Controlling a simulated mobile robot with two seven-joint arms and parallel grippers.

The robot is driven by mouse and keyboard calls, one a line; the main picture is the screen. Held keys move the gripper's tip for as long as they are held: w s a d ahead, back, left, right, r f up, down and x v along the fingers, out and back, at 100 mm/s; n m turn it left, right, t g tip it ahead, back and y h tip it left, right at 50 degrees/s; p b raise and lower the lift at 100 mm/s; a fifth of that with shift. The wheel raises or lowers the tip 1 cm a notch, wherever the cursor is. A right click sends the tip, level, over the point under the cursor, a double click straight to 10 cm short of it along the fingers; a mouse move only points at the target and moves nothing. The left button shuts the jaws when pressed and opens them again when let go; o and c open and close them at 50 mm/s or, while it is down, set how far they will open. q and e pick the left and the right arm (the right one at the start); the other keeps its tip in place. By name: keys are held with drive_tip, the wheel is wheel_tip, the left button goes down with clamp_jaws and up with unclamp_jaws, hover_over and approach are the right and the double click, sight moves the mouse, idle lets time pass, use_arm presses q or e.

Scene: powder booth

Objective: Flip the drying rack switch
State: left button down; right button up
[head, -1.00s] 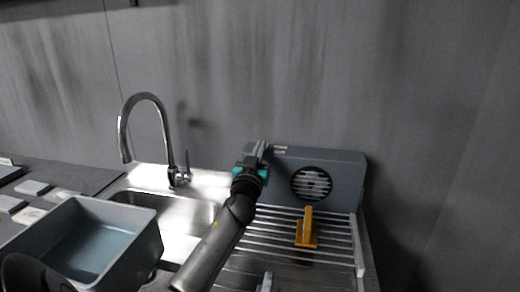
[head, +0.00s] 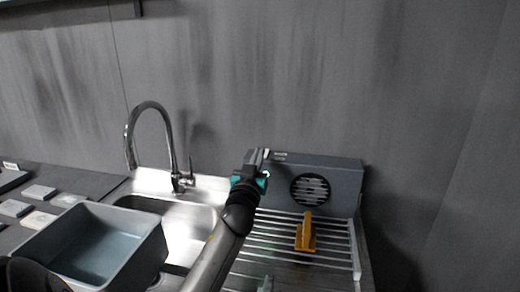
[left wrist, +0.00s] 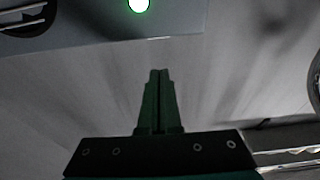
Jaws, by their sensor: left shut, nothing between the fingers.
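The drying rack (head: 340,262) has wire bars and a grey back panel (head: 340,178) with a round fan grille (head: 310,189). My left gripper (head: 263,153) is at the panel's upper left corner, its fingers shut and empty. In the left wrist view its fingertips (left wrist: 160,72) are together and appear apart from the grey panel (left wrist: 185,22). A green light (left wrist: 138,5) glows on that panel near the grille (left wrist: 25,18). I cannot make out the switch itself; the gripper covers part of the panel in the head view. My right gripper is not in view.
A yellow-orange object (head: 306,235) stands on the rack bars. A sink (head: 185,222) with a tall faucet (head: 170,135) is left of the rack, and a grey bin (head: 140,250) is at the front left. A wall stands close behind.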

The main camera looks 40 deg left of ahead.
use_arm(q)
drive_tip(key=s+d+f, duration=0.3)
drive_tip(key=s, duration=0.2)
drive_tip(key=shift+s+b, duration=0.2)
drive_tip(key=shift+b, duration=0.1)
